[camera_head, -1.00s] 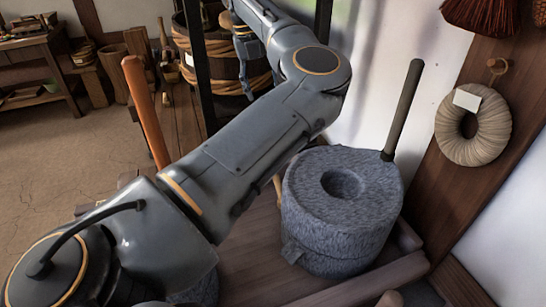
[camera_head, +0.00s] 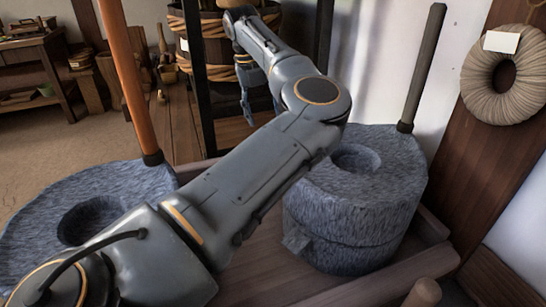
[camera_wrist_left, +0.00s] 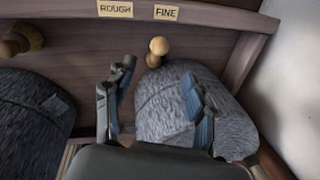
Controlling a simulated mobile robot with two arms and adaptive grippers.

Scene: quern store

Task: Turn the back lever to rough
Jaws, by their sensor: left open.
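In the left wrist view a lever with a round pale wooden knob (camera_wrist_left: 158,46) stands just below the FINE label (camera_wrist_left: 166,13). The ROUGH label (camera_wrist_left: 115,8) is to its left on the same wooden board. My left gripper (camera_wrist_left: 158,73) is open, its two fingers spread with nothing between them touching. The knob shows beyond the gap between the fingertips, apart from them. A second wooden knob (camera_wrist_left: 12,44) shows at the far left. I cannot tell from the labels alone which is the back lever. In the head view my left gripper (camera_head: 247,105) is small. My right gripper is out of view.
A grey stone quern (camera_head: 355,195) with a dark upright handle (camera_head: 422,65) stands right of my arm. Another quern (camera_head: 45,205) with an orange handle (camera_head: 130,80) is at left. A straw ring (camera_head: 478,85) hangs on the wall. A wooden tub (camera_head: 205,45) stands behind.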

